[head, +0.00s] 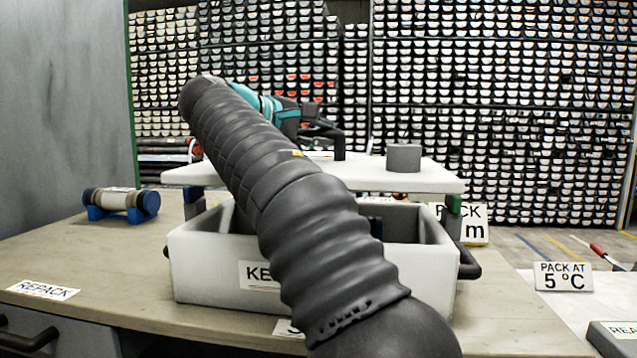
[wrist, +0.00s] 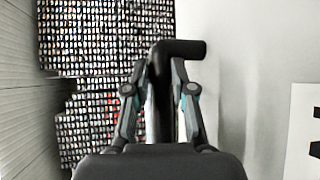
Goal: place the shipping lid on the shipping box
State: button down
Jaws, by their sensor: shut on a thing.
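The shipping lid (head: 440,177) is a flat white slab with a grey round knob (head: 403,158) on top. The box is white, open and divided inside, and stands on the bench. Its front label is partly hidden by my arm. My gripper (head: 325,130) is above the lid, mostly behind my arm. In the wrist view my gripper (wrist: 163,75) is shut on the lid's dark handle (wrist: 183,48). The white lid surface (wrist: 240,60) fills the right side there.
A capped cylinder on blue cradles (head: 122,204) lies at the left of the bench. A REPACK label (head: 42,290) is at the front left. A "PACK AT 5 °C" sign (head: 563,277) stands at the right. Racks of cores fill the back. A grey panel (head: 60,110) rises at the left.

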jog(key=shift+f+b, duration=0.7)
jog(key=shift+f, duration=3.1)
jog(key=shift+f, duration=0.1)
jog(key=c, duration=1)
grip_release()
jog(key=v, duration=1.2)
jog(key=shift+p, duration=0.35)
jog(key=shift+s+a, duration=0.1)
